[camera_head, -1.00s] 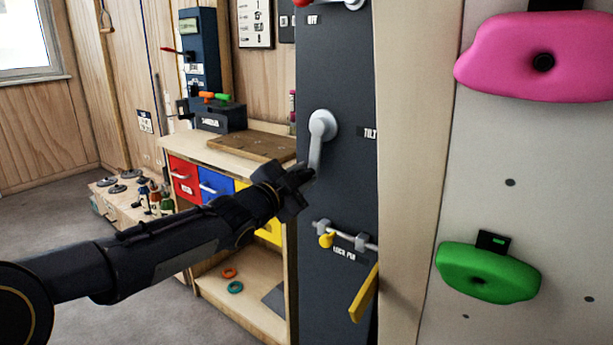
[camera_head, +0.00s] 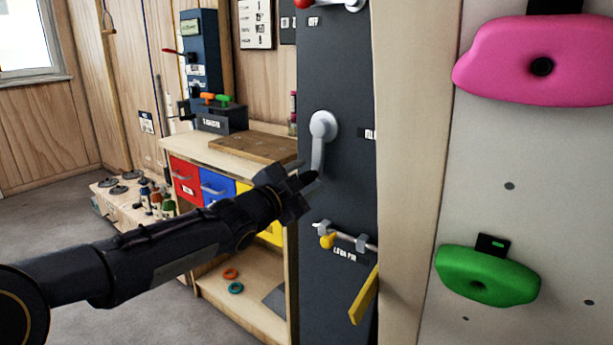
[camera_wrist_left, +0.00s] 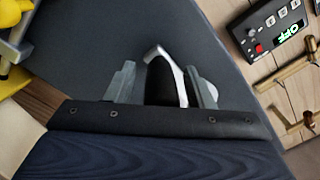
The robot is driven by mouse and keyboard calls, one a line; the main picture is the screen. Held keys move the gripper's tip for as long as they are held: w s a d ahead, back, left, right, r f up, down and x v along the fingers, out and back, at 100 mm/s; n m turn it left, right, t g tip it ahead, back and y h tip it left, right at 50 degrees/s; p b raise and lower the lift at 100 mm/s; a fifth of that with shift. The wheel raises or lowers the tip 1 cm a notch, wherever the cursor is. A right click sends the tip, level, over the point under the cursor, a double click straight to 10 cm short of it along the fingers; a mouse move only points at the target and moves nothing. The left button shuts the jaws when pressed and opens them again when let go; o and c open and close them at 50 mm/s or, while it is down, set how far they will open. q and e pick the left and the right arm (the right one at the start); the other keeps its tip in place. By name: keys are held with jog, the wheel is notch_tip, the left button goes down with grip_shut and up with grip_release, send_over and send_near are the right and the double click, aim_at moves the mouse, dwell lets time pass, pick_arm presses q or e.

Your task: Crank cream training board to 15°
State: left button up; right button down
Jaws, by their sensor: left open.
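The cream training board (camera_head: 515,145) stands at the right of the head view, carrying a pink and a green hold. A dark grey panel (camera_head: 345,75) stands beside its left edge. On it, the grey tilt crank (camera_head: 318,150) hangs down from its round hub. My left gripper (camera_head: 308,180) is at the crank's lower end. In the left wrist view, my left gripper (camera_wrist_left: 163,85) is open, with the crank's silver arm and a dark piece (camera_wrist_left: 160,80) between its fingers. I cannot tell whether either finger touches it. My right gripper is out of view.
Below the crank, a lock pin (camera_head: 328,241) with a yellow knob and a yellow lever (camera_head: 364,295) stick out from the panel. A wooden workbench (camera_head: 205,148) with coloured drawers stands behind my left arm. The wrist view shows a control box (camera_wrist_left: 272,30) reading OFF.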

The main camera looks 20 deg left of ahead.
pick_arm(q)
jog(key=p+v, duration=0.1)
jog(key=v, duration=0.6)
jog(key=shift+s+p, duration=0.15)
jog(key=shift+p, duration=0.15)
jog(key=shift+a+r, duration=0.1)
jog(key=s+a+f+n+g+y, duration=0.2)
jog(key=s+f+n+g, duration=0.2)
jog(key=s+f+n, duration=0.35)
jog(key=s+a+f+n+g+y, duration=0.25)
jog(key=s+f+n, duration=0.25)
jog(key=s+f, duration=0.45)
jog(key=s+d+f+n+g+h, duration=0.1)
jog(key=s+d+f+g, duration=0.15)
jog(key=s, duration=0.35)
jog(key=s+d+f+n+g+h, duration=0.1)
jog(key=s+d+f+g, duration=0.15)
jog(key=s, duration=0.35)
notch_tip(320, 180, up, 27)
jog(key=s+p, duration=0.1)
jog(key=p, duration=2.6)
jog(key=shift+d+h, duration=0.35)
